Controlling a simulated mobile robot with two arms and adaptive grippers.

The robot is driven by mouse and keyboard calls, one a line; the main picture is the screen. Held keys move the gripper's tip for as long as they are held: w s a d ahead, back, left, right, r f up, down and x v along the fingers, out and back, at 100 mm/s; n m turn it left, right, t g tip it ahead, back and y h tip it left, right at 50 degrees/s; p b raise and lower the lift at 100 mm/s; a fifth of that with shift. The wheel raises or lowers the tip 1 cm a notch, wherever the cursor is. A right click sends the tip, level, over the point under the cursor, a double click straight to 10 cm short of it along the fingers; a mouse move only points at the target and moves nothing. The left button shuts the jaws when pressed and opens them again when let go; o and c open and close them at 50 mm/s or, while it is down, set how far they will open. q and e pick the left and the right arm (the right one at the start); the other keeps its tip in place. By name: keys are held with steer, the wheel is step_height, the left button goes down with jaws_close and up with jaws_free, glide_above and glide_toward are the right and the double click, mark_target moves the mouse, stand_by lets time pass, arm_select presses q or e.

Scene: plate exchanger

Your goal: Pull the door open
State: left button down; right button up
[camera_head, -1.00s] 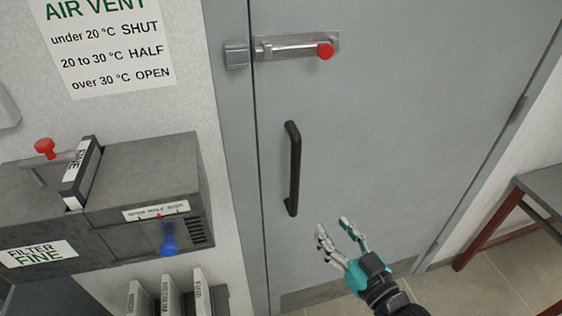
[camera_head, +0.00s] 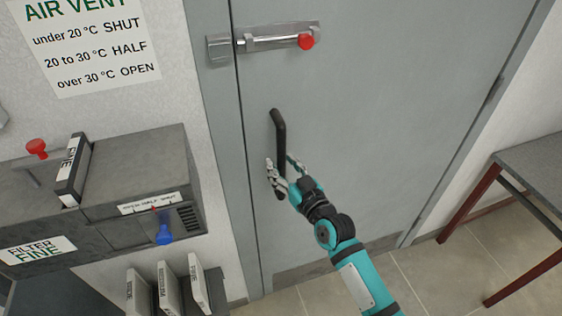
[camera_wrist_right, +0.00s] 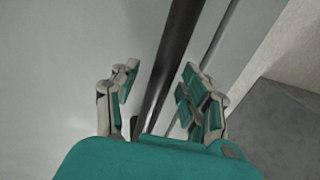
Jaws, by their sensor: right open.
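The grey door (camera_head: 380,110) looks closed in its frame. Its dark bar handle (camera_head: 279,128) stands upright near the door's left edge. My right gripper (camera_head: 281,170) is open at the lower part of the handle, with a finger on either side of it. In the right wrist view the handle (camera_wrist_right: 174,55) runs between the spread fingers of the gripper (camera_wrist_right: 160,88), with gaps showing on both sides. Above, a metal slide bolt (camera_head: 270,42) with a red knob (camera_head: 306,41) spans the door's edge area; its rod's left end lies near the door edge. My left gripper is out of view.
Left of the door, a grey filter box (camera_head: 130,170) with a blue lever (camera_head: 164,235) and a red knob (camera_head: 37,149) juts from the wall. Upright plates (camera_head: 168,290) stand below it. A table (camera_head: 535,165) with red legs stands at right.

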steer(key=shift+w+a, duration=0.25)
steer(key=shift+w, duration=0.1)
steer(key=shift+c, duration=0.3)
jaws_close()
stand_by(0.4)
